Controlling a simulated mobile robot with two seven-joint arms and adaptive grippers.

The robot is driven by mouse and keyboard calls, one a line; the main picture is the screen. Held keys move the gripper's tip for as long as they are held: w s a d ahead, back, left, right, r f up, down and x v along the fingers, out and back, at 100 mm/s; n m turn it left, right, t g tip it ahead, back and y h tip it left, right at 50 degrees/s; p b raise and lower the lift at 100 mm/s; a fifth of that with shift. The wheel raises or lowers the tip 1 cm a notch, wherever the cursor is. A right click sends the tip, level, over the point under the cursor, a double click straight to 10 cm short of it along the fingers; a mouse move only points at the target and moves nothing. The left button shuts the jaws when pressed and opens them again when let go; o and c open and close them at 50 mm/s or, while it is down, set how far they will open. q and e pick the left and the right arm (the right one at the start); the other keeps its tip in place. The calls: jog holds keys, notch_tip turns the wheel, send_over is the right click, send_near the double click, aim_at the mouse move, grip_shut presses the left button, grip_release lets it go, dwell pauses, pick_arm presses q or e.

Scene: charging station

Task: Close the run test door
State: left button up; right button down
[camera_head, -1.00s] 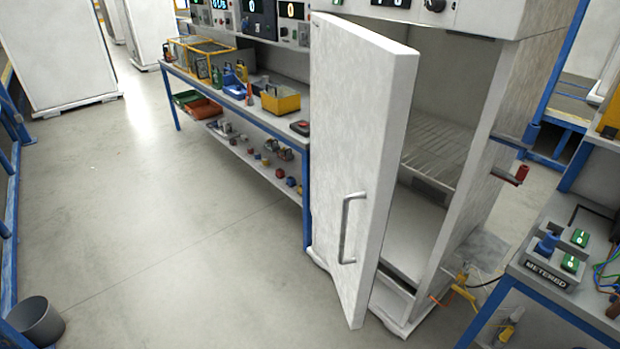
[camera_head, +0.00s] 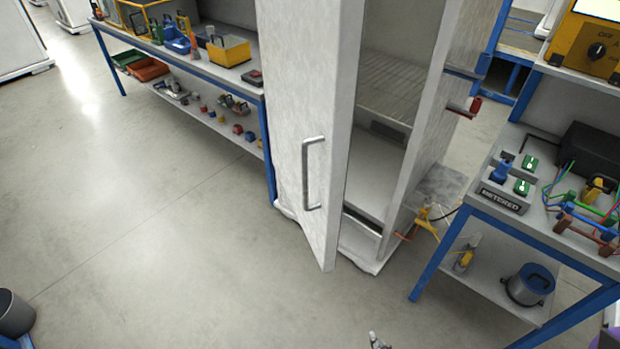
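The run test door (camera_head: 300,110) is a tall pale grey panel on the front of a cabinet (camera_head: 418,140). It stands ajar, swung out toward me, with a gap at its right side. A vertical metal bar handle (camera_head: 306,175) is on its outer face. The cabinet's inside, with a ribbed shelf (camera_head: 395,88), shows through the gap. A small grey tip at the bottom edge seems to be part of my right gripper (camera_head: 378,342). It is well below the door and apart from it; its fingers are mostly cut off. My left gripper is not in view.
A blue-framed bench (camera_head: 185,62) with bins and small parts stands left of the cabinet. A metered bench (camera_head: 485,212) with wires stands at right. A yellow clamp-like tool (camera_head: 428,222) is beside the cabinet. The floor before the door is clear.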

pick_arm(q)
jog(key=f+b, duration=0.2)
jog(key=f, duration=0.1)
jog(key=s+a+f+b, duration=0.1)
jog(key=b, duration=0.1)
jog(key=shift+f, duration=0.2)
pick_arm(e)
jog(key=w+a+r+n+t+y, duration=0.1)
jog(key=w+a+r+n+y, duration=0.2)
jog(key=w+n, duration=0.4)
jog(key=w+a+r+n+t+y, duration=0.2)
jog(key=w+n, duration=0.6)
jog(key=w, duration=0.7)
jog(key=w+a+r+n+t+y, duration=0.2)
jog(key=w+a+r+n+y, duration=0.2)
jog(key=w+r+n, duration=0.3)
jog(key=w+a+n, duration=0.1)
jog(key=w, duration=0.3)
jog(key=shift+w+a+r+y, duration=0.3)
jog(key=shift+a+r, duration=0.05)
jog(key=shift+d, duration=0.1)
